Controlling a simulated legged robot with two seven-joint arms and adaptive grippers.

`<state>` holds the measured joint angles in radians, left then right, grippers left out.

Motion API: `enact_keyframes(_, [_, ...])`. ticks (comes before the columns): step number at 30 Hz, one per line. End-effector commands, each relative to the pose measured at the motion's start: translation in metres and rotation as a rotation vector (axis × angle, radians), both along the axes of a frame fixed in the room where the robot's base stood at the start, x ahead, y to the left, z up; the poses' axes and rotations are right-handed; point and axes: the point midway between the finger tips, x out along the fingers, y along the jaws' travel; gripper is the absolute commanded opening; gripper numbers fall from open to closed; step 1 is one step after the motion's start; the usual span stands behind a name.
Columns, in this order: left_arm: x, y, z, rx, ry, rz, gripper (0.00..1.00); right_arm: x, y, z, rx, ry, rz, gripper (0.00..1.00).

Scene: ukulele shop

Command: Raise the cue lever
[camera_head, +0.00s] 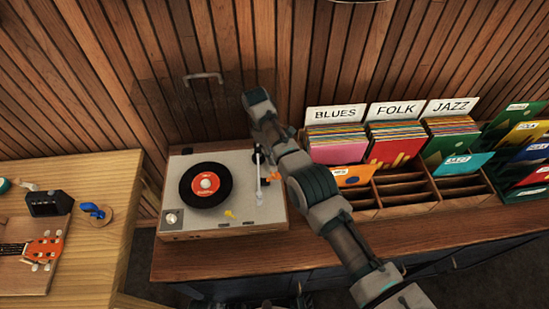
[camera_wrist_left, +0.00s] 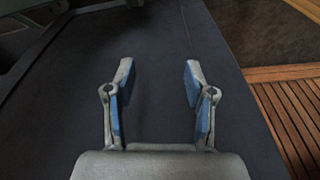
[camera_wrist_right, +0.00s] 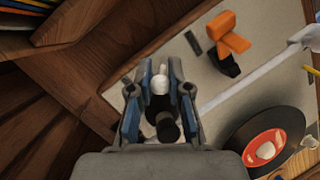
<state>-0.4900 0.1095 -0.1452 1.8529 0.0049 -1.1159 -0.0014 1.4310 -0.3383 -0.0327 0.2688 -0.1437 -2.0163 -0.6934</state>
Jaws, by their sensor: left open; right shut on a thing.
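The turntable (camera_head: 182,227) stands on the wooden counter, with a black record with a red label (camera_head: 207,187) on it. The pale tonearm (camera_head: 258,175) lies right of the record; it also crosses the right wrist view (camera_wrist_right: 240,87). My right gripper (camera_wrist_right: 162,75) is shut at the tonearm's base end, around a small white knob (camera_wrist_right: 160,85) above a dark cylinder (camera_wrist_right: 167,129). I cannot tell if this knob is the cue lever. An orange piece (camera_wrist_right: 231,33) stands apart, beside the tonearm. My left gripper (camera_wrist_left: 155,75) is open and empty, away from the turntable.
The clear raised lid with a handle (camera_head: 203,77) is behind the turntable. A wooden record bin (camera_head: 405,190) with labelled sleeves stands close at right. A wooden bench (camera_head: 100,240) with a ukulele (camera_head: 35,249) is at left. The counter front (camera_head: 400,243) is clear.

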Motion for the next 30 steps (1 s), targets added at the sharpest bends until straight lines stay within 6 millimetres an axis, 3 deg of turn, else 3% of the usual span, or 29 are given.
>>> enact_keyframes(9, [0.005, 0.000, 0.024, -0.001, -0.008, 0.003, 0.54, 0.001, 0.005, 0.002, 0.009, 0.003, 0.006, 0.00])
enact_keyframes(20, [0.007, -0.002, 0.025, 0.001, -0.008, 0.002, 0.54, 0.001, 0.005, 0.003, 0.009, 0.002, 0.005, 0.00])
enact_keyframes(21, [0.007, -0.002, 0.025, 0.001, -0.009, 0.002, 0.54, 0.001, 0.005, 0.003, 0.008, 0.002, 0.005, 0.22])
enact_keyframes(22, [0.008, -0.002, 0.025, 0.000, -0.009, 0.002, 0.54, 0.001, 0.004, 0.003, 0.008, 0.002, 0.005, 0.28])
enact_keyframes(30, [0.008, -0.003, 0.025, 0.000, -0.010, 0.002, 0.54, 0.002, 0.000, 0.001, 0.006, 0.006, 0.002, 0.28])
